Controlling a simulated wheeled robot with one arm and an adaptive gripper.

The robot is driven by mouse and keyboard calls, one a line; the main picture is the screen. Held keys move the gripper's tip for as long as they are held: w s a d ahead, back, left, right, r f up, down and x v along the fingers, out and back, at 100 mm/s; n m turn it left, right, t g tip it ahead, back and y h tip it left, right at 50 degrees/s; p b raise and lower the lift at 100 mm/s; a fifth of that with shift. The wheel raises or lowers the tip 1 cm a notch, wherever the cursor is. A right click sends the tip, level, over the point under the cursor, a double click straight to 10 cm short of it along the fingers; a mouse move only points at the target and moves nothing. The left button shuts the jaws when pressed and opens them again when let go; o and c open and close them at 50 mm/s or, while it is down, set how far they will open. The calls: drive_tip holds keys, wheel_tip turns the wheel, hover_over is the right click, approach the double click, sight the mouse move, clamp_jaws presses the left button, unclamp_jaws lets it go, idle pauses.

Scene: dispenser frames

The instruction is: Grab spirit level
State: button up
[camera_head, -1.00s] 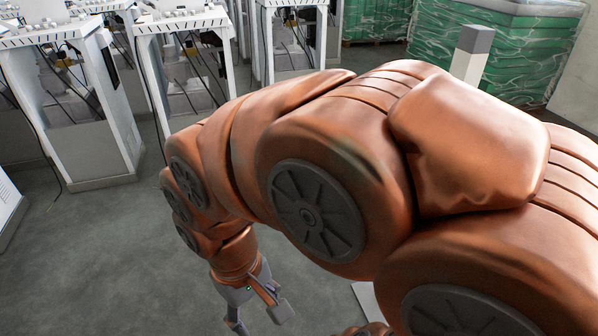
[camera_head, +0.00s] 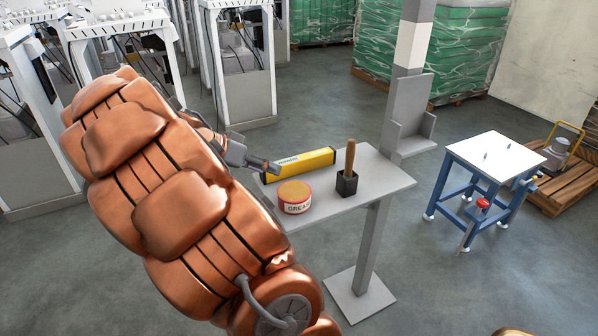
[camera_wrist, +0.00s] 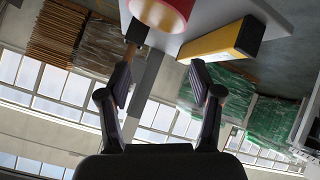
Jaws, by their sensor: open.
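The spirit level is the long yellow bar (camera_head: 301,165) lying along the back edge of a small grey table (camera_head: 385,184). In the wrist view the yellow bar (camera_wrist: 222,42) shows at the upper right, beyond the fingertips. My gripper (camera_head: 262,165) is at the table's left edge, close to the bar's left end; I cannot tell from the head view whether they touch. In the wrist view my gripper (camera_wrist: 160,85) has its two fingers spread apart with nothing between them. My orange arm hides part of the table's left side.
A red grease tin (camera_head: 295,197) stands in front of the yellow bar. A black holder (camera_head: 347,184) with a wooden handle (camera_head: 350,158) stands to its right. A grey post (camera_head: 408,90) rises behind the table. A blue-legged white table (camera_head: 495,158) stands at the right.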

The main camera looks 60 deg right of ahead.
sight(298, 159)
drive_tip(key=w+d+f+m+h, duration=0.1)
drive_tip(key=d, duration=0.2)
drive_tip(key=w+d+f+m+b, duration=0.1)
drive_tip(key=w+d+f+m, duration=0.1)
drive_tip(key=d, duration=0.2)
drive_tip(key=w+d+f+m+g+h+b, duration=0.1)
drive_tip(key=w+d+m, duration=0.1)
drive_tip(key=d, duration=0.2)
drive_tip(key=shift+w+f+h, duration=0.1)
drive_tip(key=shift+f+h, duration=0.2)
drive_tip(key=shift+x, duration=1.15)
drive_tip(key=shift+p+x, duration=0.8)
drive_tip(key=shift+x, duration=1.85)
drive_tip(key=shift+f, duration=0.1)
clamp_jaws()
